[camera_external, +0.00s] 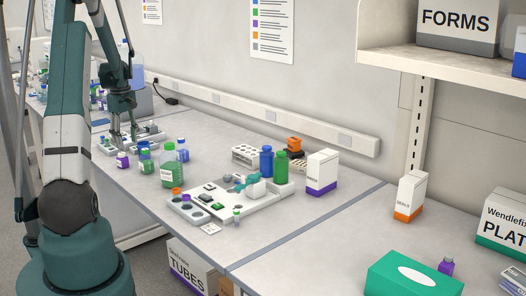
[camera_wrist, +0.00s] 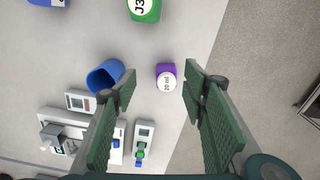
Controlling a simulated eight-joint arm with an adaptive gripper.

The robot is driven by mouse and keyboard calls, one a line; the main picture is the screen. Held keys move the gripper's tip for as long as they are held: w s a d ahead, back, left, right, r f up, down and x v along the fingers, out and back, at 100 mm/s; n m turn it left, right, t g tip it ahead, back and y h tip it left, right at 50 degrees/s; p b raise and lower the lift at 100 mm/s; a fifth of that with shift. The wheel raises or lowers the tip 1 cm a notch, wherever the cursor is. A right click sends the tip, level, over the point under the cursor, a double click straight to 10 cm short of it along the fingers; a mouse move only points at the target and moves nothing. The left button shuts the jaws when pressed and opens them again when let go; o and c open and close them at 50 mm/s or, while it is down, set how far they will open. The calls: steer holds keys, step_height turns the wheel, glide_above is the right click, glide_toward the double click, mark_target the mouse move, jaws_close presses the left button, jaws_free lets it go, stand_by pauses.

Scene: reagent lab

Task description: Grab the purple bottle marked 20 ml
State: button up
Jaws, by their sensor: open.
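The purple bottle (camera_wrist: 167,77) shows in the wrist view with a white label reading 20 ml. It stands on the bench near the edge, in the gap between my fingertips as seen from above. My gripper (camera_wrist: 160,85) is open, with one green finger on each side of that gap and nothing held. In the external view, a small purple bottle (camera_external: 122,160) stands below and near my gripper (camera_external: 123,140); it looks like the same bottle, but its label is too small to read there. The fingers appear apart from it.
A blue cup-like container (camera_wrist: 104,77) stands left of the bottle. Small devices (camera_wrist: 80,102) lie lower left. In the external view, a large green bottle (camera_external: 172,167) and smaller green bottle (camera_external: 146,160) stand to the right.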

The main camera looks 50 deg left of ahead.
mark_target(122, 153)
steer(key=shift+s+a+f+n, duration=0.3)
steer(key=shift+s+a+f, duration=0.65)
steer(key=shift+a+f, duration=0.25)
steer(key=shift+r, duration=0.1)
steer(key=shift+f, duration=1.3)
steer(key=shift+w+a+f+p, duration=0.1)
steer(key=shift+a+f+p, duration=0.1)
steer(key=shift+f, duration=1.1)
steer(key=shift+a+f+p, duration=0.1)
steer(key=shift+f+p, duration=0.05)
steer(key=shift+f, duration=1.15)
steer(key=c, duration=1)
